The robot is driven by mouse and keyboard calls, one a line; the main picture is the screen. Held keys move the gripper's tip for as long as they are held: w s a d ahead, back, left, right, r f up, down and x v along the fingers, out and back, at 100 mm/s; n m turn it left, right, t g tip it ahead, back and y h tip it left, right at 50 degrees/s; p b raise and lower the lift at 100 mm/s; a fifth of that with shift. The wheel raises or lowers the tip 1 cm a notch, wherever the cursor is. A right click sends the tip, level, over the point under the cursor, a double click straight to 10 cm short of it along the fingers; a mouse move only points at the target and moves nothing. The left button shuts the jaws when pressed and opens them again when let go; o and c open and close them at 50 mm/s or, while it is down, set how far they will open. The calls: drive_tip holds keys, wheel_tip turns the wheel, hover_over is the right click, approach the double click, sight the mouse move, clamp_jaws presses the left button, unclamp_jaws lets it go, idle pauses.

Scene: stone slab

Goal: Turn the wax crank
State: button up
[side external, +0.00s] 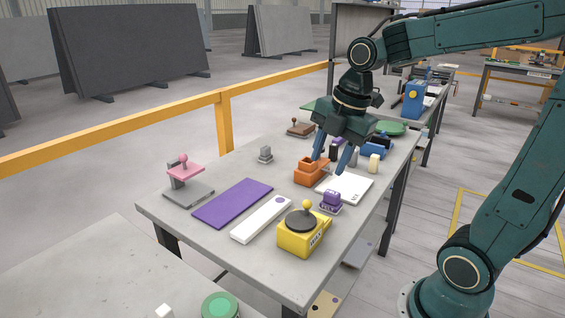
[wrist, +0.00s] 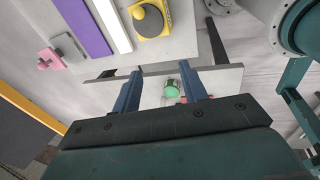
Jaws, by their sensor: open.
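The wax crank is a yellow box (side external: 296,242) with a dark round disc (side external: 303,220) and a yellow knob (side external: 307,205) on top. It sits near the front right edge of the slab table. In the wrist view the yellow box (wrist: 160,33) shows at the top, beyond my fingertips. My gripper (side external: 328,164) is open and empty, with its fingers pointing down beside an orange block-like piece (side external: 306,177), above and behind the crank. In the wrist view my gripper's (wrist: 161,75) two blue fingers stand apart.
A small purple piece (side external: 331,200) stands close behind the crank. A white bar (side external: 261,220) and a purple mat (side external: 233,203) lie to its left. A pink-topped stand (side external: 187,190) is at the left end. A white board (side external: 352,187) lies behind the purple piece.

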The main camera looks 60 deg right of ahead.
sight(307, 206)
drive_tip(key=w+d+f+n+g+y, duration=0.1)
drive_tip(key=w+d+f+n, duration=0.3)
drive_tip(key=n, duration=0.7)
drive_tip(key=shift+w+d+f+n+g, duration=0.2)
drive_tip(key=shift+w+d+n+g, duration=0.15)
drive_tip(key=shift+w+d, duration=0.95)
drive_tip(key=shift+s+d+f, duration=0.1)
drive_tip(key=shift+s+d, duration=0.15)
drive_tip(key=shift+s, duration=0.05)
drive_tip(key=f, duration=0.4)
drive_tip(key=w+a+f, duration=0.1)
drive_tip(key=f, duration=0.4)
drive_tip(key=a+f, duration=0.1)
drive_tip(key=f, duration=0.3)
drive_tip(key=shift+w+a+f, duration=0.1)
drive_tip(key=shift+w+f, duration=0.05)
drive_tip(key=shift+w, duration=0.05)
drive_tip(key=c, duration=0.8)
